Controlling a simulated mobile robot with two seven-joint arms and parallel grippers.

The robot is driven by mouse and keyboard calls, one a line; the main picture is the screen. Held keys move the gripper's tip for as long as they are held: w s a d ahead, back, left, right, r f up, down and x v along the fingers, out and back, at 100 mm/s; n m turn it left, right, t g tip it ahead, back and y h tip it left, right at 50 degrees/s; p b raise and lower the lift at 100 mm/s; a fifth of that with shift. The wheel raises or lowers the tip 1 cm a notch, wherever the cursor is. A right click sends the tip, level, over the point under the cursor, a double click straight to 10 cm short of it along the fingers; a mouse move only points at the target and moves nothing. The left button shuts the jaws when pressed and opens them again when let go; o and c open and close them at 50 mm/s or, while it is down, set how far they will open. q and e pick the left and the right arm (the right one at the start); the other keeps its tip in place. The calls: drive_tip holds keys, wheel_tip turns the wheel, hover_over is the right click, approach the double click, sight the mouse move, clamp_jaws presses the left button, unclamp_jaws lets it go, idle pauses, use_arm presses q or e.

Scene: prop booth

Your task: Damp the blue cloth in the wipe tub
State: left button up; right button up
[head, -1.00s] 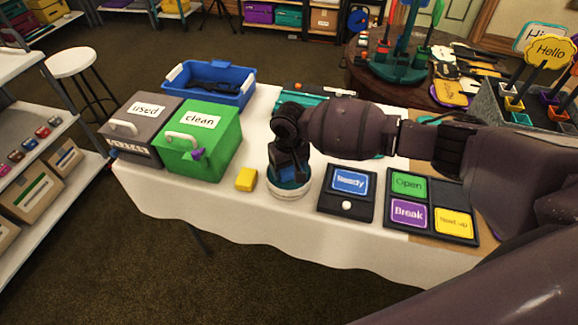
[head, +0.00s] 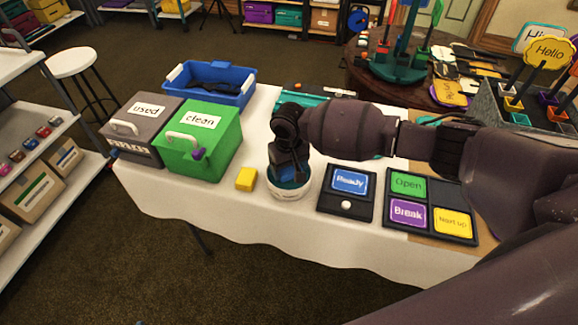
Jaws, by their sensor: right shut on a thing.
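The wipe tub (head: 289,193) is a small round white tub with teal showing inside its rim. It stands near the front edge of the white-covered table. My right gripper (head: 289,172) points down into the mouth of the tub. It is shut on the blue cloth (head: 281,164), of which a dark blue part shows at the fingers. The fingers hide most of the cloth, and I cannot tell how deep it sits in the tub. My left gripper is not in view.
A yellow block (head: 246,179) sits just left of the tub. The green "clean" box (head: 215,155) and grey "used" box (head: 143,140) stand further left, with a blue bin (head: 213,72) behind. A black "Ready" panel (head: 346,190) lies close on the right.

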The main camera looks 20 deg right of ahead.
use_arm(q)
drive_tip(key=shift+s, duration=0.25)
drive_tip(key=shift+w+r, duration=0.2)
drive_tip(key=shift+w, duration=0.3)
use_arm(e)
drive_tip(key=shift+s+f, duration=0.1)
drive_tip(key=shift+f, duration=0.05)
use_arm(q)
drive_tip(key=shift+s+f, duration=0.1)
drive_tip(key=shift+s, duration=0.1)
use_arm(e)
drive_tip(key=shift+r+p, duration=0.85)
drive_tip(key=shift+r, duration=0.15)
drive_tip(key=shift+r+p, duration=1.25)
drive_tip(key=shift+r, duration=0.1)
drive_tip(key=shift+r+p, duration=1.25)
drive_tip(key=shift+p, duration=0.05)
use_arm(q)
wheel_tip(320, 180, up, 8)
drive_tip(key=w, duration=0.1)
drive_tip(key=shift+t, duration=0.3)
